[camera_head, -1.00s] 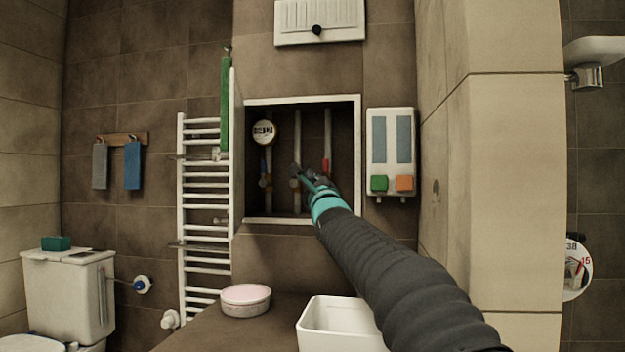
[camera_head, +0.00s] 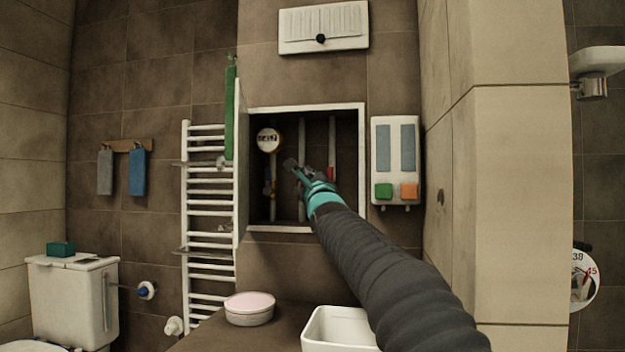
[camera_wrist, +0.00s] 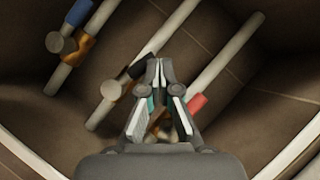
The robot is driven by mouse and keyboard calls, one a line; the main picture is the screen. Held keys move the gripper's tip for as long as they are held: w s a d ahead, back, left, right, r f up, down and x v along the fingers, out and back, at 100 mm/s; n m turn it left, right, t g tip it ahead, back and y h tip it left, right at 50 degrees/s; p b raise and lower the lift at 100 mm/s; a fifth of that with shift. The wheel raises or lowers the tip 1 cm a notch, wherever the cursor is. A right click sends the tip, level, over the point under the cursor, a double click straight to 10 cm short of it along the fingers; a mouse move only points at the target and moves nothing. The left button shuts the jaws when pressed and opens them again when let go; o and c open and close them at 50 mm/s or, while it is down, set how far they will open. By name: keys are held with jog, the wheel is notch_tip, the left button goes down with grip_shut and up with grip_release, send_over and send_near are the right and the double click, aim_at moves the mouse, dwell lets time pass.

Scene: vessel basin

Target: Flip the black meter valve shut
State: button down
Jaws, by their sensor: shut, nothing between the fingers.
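The black meter valve handle (camera_wrist: 137,67) sits on the middle pipe in the wrist view, beside a brass valve body (camera_wrist: 111,89). The handle appears slanted relative to the pipe. My gripper (camera_wrist: 159,66) is shut and empty, its tips just right of the handle's end; I cannot tell whether they touch. In the head view my gripper (camera_head: 292,166) reaches into the wall recess (camera_head: 364,150) in front of the middle pipe (camera_head: 302,136), and the black handle cannot be made out there.
A blue handle (camera_wrist: 78,13) is on the left pipe and a red handle (camera_wrist: 197,103) on the right pipe, close to my gripper's right side. A round meter (camera_head: 268,139) is at the recess's upper left.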

jog(key=shift+w+a+r, duration=0.1)
jog(key=shift+a+r, duration=0.15)
jog(key=shift+a, duration=0.1)
dwell(0.6)
